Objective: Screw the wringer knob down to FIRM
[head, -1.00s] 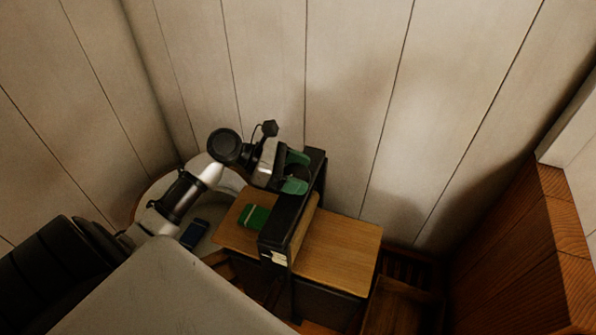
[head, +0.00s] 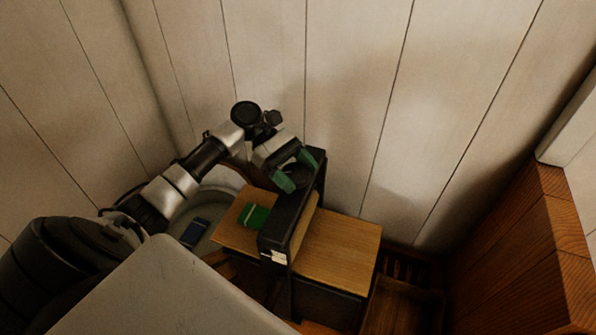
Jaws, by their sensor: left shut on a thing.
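The wringer has a black frame (head: 285,225) standing across a wooden board. Its dark round knob (head: 296,172) sits on top of the frame near the far end. My left gripper (head: 295,171) reaches in from the left, with one green fingertip on each side of the knob. It is shut on the knob, which the fingers partly hide. A small pale label (head: 279,257) is on the frame's near end; I cannot read it. My right gripper is not in view.
A green block with a pale stripe (head: 254,216) lies on the wooden board (head: 340,250) left of the frame. A round pale tub (head: 212,205) with a dark blue item (head: 195,233) is further left. Plank walls stand close behind; a wooden cabinet (head: 525,255) is at right.

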